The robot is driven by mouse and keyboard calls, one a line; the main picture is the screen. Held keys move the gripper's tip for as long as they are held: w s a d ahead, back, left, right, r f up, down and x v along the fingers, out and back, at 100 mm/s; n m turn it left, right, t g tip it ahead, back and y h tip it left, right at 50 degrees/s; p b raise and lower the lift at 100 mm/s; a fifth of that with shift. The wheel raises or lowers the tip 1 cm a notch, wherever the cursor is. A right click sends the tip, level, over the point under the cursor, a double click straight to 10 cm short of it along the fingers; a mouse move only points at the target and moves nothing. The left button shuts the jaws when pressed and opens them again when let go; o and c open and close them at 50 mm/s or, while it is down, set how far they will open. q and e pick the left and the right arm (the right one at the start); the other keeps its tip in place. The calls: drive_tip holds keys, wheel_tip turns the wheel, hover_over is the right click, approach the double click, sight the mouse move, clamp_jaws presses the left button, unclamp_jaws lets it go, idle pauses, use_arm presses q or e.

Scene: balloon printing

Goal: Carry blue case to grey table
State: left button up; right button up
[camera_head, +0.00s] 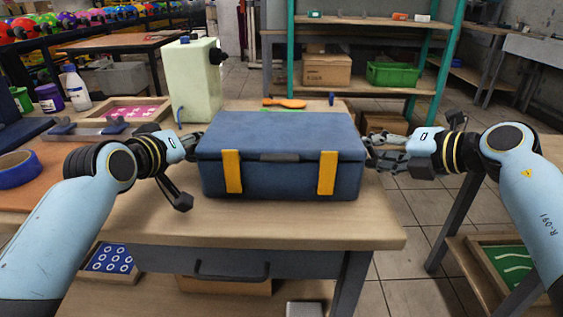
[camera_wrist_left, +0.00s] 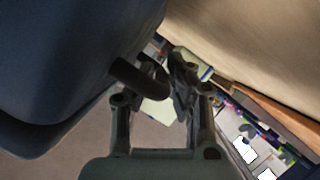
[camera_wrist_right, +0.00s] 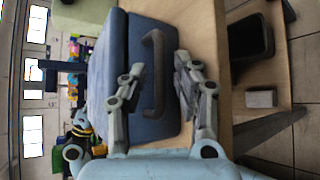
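The blue case (camera_head: 275,160) with two yellow latches stands closed on the wooden table in front of me; it also shows in both wrist views (camera_wrist_left: 60,60) (camera_wrist_right: 120,60). My left gripper (camera_head: 190,170) is at the case's left side. In the left wrist view its fingers are apart near a dark side handle (camera_wrist_left: 142,78); one fingertip is hidden. My right gripper (camera_head: 385,150) is at the case's right side. In the right wrist view it is open around the side handle (camera_wrist_right: 155,75), with a gap visible. A grey-topped table (camera_head: 530,45) stands at the far right.
A pale green canister (camera_head: 196,80) stands behind the case at left. Bottles, a pink-patterned tray (camera_head: 125,110) and a blue tape roll (camera_head: 18,169) lie at left. A teal-framed shelf (camera_head: 365,90) is behind. Tiled floor (camera_head: 410,220) lies open right of the wooden table (camera_head: 320,222).

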use_arm(q)
clamp_jaws()
use_arm(e)
drive_tip(key=shift+c, duration=1)
clamp_jaws()
